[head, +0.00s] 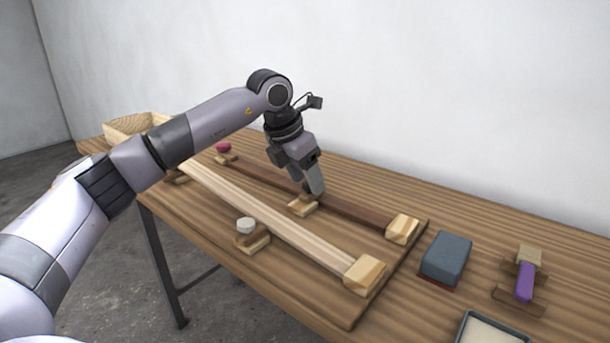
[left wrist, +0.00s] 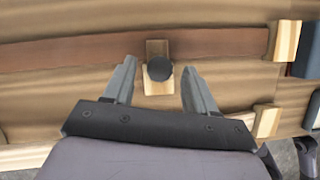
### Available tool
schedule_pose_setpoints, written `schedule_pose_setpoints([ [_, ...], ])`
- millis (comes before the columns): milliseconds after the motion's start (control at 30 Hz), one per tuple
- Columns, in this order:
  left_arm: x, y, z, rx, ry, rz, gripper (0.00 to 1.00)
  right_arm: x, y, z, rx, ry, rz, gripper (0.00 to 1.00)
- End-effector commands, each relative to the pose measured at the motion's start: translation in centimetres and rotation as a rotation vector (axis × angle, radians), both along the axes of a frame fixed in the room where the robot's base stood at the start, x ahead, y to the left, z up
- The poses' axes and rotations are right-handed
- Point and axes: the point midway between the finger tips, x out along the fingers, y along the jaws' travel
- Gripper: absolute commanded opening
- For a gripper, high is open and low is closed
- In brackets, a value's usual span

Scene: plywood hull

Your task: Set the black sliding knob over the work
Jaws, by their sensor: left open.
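The black sliding knob (left wrist: 159,68) is a dark round knob on a pale wooden block, which sits on the dark brown rail (left wrist: 215,43) in the left wrist view. My left gripper (left wrist: 160,82) is open, with one finger on each side of the knob and a gap showing on both sides. In the head view my left gripper (head: 316,190) is low over the same block (head: 303,206) and hides the knob. A pale rail (head: 265,215) with a white knob (head: 246,225) on its block runs in front. My right gripper is not in view.
A red knob (head: 223,147) is at the far end of the dark rail. End blocks (head: 403,229) close the rails at the right. A blue-grey block (head: 447,258), a purple-handled tool (head: 525,282) and a tray (head: 490,330) lie to the right. A wooden box (head: 135,126) stands far left.

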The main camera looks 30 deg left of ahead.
Motion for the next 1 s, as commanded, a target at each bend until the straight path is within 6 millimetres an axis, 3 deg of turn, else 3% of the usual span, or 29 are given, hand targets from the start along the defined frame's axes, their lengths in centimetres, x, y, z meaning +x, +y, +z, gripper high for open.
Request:
schedule_pose_setpoints([
  [167, -0.5, 0.2, 1.4, 0.001, -0.002, 0.001, 0.57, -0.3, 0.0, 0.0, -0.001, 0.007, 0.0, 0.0],
  [500, -2.3, 0.7, 6.0, 0.0, -0.003, 0.001, 0.57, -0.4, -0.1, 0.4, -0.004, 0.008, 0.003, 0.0],
  [1000, -2.6, 0.8, 6.6, 0.0, 0.0, 0.0, 0.57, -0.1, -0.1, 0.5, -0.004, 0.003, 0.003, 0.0],
])
